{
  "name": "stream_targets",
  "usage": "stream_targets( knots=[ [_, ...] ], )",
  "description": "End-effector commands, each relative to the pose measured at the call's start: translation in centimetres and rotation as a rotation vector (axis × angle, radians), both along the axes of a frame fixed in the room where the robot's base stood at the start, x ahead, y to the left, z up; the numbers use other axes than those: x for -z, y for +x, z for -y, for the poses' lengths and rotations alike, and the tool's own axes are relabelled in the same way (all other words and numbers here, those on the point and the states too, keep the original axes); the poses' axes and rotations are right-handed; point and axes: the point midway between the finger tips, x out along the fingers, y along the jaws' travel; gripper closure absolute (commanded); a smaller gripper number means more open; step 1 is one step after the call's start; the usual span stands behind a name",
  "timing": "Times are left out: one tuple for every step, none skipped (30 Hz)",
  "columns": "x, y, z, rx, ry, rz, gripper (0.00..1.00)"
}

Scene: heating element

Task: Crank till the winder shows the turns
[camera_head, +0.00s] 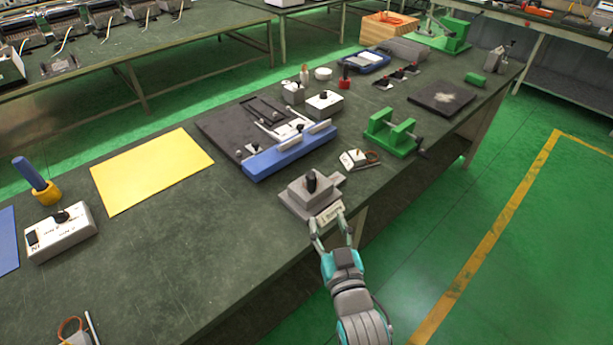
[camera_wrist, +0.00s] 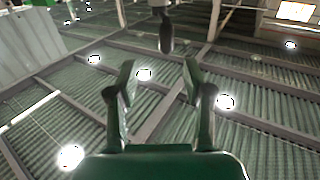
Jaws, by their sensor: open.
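My gripper (camera_head: 328,222) is at the front edge of the green bench, fingers apart. It overlaps the front of a grey block device (camera_head: 298,200) with an upright black knob (camera_head: 311,181) and a pale label plate; I cannot tell if they touch. In the wrist view the open fingers (camera_wrist: 160,82) have nothing between them. A dark rounded handle (camera_wrist: 166,34) shows beyond the fingertips, near the top. A green frame device (camera_head: 391,134) with a dark side handle stands farther along the bench. Which device is the winder is unclear, and no turns reading is legible.
A blue bar fixture (camera_head: 288,153) on a dark plate lies behind the grey device. A yellow sheet (camera_head: 152,170) and a white switch box (camera_head: 60,232) are at left. Aisle floor is clear at right.

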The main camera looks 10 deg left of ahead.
Motion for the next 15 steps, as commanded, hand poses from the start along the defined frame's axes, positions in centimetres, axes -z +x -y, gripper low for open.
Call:
stream_targets(
  knots=[
    [-0.6, 0.4, -0.5, -0.005, 0.002, 0.006, 0.49],
    [-0.8, 0.6, -0.8, -0.008, 0.003, 0.006, 0.49],
    [-1.0, 0.8, -1.0, -0.01, 0.003, 0.007, 0.49],
    [-1.1, 0.9, -1.1, -0.011, 0.003, 0.007, 0.49],
    [-1.1, 1.0, -1.2, -0.011, 0.003, 0.007, 0.49],
    [-1.2, 1.2, -1.3, -0.012, 0.003, 0.007, 0.49],
    [-1.2, 1.4, -1.4, -0.012, 0.003, 0.007, 0.49],
    [-1.2, 1.6, -1.5, -0.011, 0.003, 0.007, 0.49],
    [-1.2, 2.0, -1.6, -0.011, 0.003, 0.007, 0.49],
    [-1.2, 2.3, -1.7, -0.011, 0.003, 0.008, 0.49],
    [-1.2, 2.7, -1.9, -0.011, 0.003, 0.008, 0.49],
    [-1.2, 3.2, -2.1, -0.011, 0.003, 0.008, 0.49],
    [-1.3, 3.7, -2.3, -0.011, 0.004, 0.009, 0.49],
    [-1.2, 4.1, -2.4, -0.011, 0.003, 0.008, 0.49],
    [-1.2, 4.8, -2.7, -0.011, 0.004, 0.009, 0.49]
  ],
)
